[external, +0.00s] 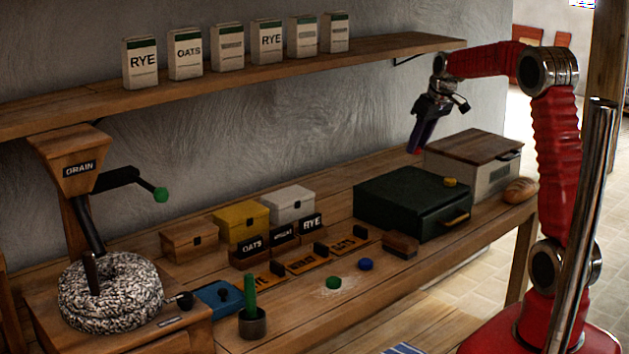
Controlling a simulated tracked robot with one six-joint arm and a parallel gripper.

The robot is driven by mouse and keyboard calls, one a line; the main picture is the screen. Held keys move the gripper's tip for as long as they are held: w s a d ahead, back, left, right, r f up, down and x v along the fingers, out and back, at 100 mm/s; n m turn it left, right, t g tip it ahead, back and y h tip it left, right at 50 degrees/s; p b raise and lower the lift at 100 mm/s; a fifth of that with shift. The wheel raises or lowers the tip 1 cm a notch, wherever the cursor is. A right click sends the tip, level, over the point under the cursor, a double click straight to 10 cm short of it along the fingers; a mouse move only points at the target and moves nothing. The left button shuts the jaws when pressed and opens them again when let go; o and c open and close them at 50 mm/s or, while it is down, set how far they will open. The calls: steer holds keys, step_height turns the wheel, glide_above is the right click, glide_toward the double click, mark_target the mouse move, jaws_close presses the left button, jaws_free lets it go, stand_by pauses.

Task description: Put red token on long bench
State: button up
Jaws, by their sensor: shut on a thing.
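My gripper (416,146) is in the upper right, pointing down with dark purple fingers, above the back of the bench and near the dark green box. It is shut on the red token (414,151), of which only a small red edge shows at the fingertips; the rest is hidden. The token looks held just above the bench, though I cannot tell the exact gap. The long bench (295,302) is the wooden surface along the wall. A green token (333,282) and a blue token (365,264) lie on it near the front.
A yellow token (449,182) lies on the dark green box (400,190). A wood-topped pale box (490,150) and bread (520,190) stand to the right. Small boxes, labelled holders and a grain mill (75,165) fill the left. A shelf (200,85) with packets runs above.

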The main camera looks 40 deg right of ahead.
stand_by(0.8)
steer(key=w+a+f+n+y, duration=0.15)
steer(key=w+a, duration=0.35)
steer(key=a, duration=0.6)
steer(key=w+a+f+n, duration=0.15)
steer(key=w+a, duration=0.25)
steer(key=a, duration=0.7)
steer(key=w+a+f+n, duration=0.15)
steer(key=w+a, duration=0.35)
steer(key=a, duration=0.5)
steer(key=s+a+f+n, duration=0.1)
steer(key=a, duration=1)
steer(key=s+a+f+n+y, duration=0.1)
steer(key=s+a+f+n, duration=0.1)
steer(key=a, duration=1)
steer(key=s+a+f+n+g, duration=0.1)
steer(key=a+f, duration=0.1)
steer(key=a, duration=0.9)
steer(key=shift+s+a+f+y, duration=0.15)
steer(key=shift+s+f+y, duration=0.05)
steer(key=shift+s+y, duration=0.15)
steer(key=shift+n, duration=0.25)
steer(key=shift+f, duration=2.5)
